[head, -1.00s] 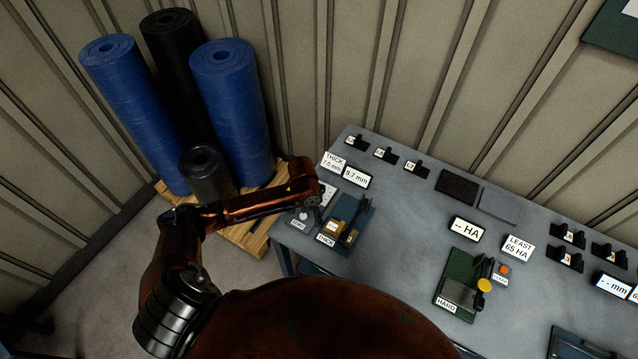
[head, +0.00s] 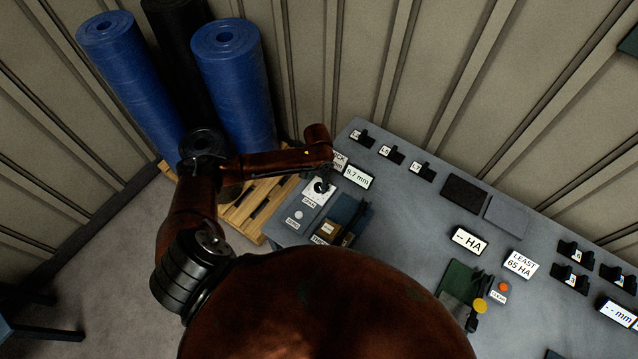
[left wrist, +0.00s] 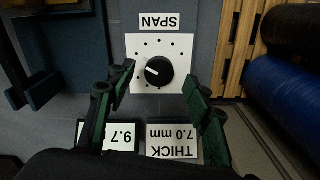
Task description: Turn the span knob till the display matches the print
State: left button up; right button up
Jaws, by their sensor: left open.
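The span knob (left wrist: 158,71) is black with a white pointer line, on a white dotted plate (left wrist: 180,45) labelled SPAN, seen upside down in the left wrist view. My left gripper (left wrist: 158,78) is open, its fingers on either side of the knob with gaps; I cannot tell the height between them. The display (left wrist: 108,137) reads 9.7 mm; it also shows in the head view (head: 360,176). The print card (left wrist: 173,143) beside it reads THICK 7.0 mm; my arm partly covers it in the head view. My right gripper is not in view.
A thickness gauge (head: 340,222) stands near the bench's left end, near a ZERO label (head: 294,222). A hardness tester (head: 458,282) and its display (head: 468,240) are farther right. Blue rolls (head: 232,85) stand on a pallet (head: 255,215) left of the bench.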

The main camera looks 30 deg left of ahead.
aim_at(318, 187)
pick_arm(q)
notch_tip(318, 187, down, 2)
jog(key=shift+w+f, duration=0.15)
jog(key=shift+f, duration=0.4)
jog(key=c, duration=1.1)
jog(key=shift+c, duration=0.3)
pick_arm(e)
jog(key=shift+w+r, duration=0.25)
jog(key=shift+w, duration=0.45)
